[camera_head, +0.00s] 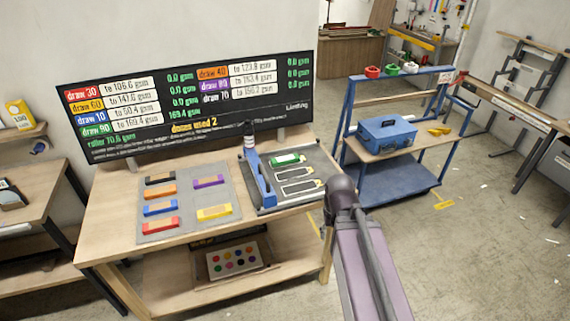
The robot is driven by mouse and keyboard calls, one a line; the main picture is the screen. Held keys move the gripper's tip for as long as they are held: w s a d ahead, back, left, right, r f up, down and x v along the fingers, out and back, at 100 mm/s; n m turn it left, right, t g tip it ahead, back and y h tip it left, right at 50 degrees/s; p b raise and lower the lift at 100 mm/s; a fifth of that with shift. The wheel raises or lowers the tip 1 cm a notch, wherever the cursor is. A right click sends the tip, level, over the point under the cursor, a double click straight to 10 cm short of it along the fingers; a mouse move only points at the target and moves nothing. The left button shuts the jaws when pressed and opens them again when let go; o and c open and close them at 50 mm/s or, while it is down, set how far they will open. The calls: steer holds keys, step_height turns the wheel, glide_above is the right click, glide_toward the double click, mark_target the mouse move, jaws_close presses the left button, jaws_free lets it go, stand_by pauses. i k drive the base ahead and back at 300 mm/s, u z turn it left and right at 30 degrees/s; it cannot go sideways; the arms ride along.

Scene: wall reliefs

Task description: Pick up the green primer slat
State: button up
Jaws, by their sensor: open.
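The green primer slat (287,160) lies in the upper part of a dark tray (262,209) on the wooden workbench (122,243). Below it on the tray are two light-outlined slots. A blue piece with a black-and-white upright part (262,178) stands along the tray's left side, left of the green slat. My arm rises from the bottom right and its dark joint is right of the tray, apart from the green slat in the picture. My gripper cannot be made out in this view.
Several coloured slats lie on a grey mat (187,205) left of the tray. A dark display board (190,108) stands behind. A shelf below holds a box of coloured dots (232,262). A blue cart (400,180) with a blue toolbox (385,134) stands right, with open floor beyond.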

mark_target(293, 158)
steer(key=k, duration=0.65)
steer(key=u, duration=0.5)
steer(key=i, duration=1.7)
steer(key=u, duration=0.05)
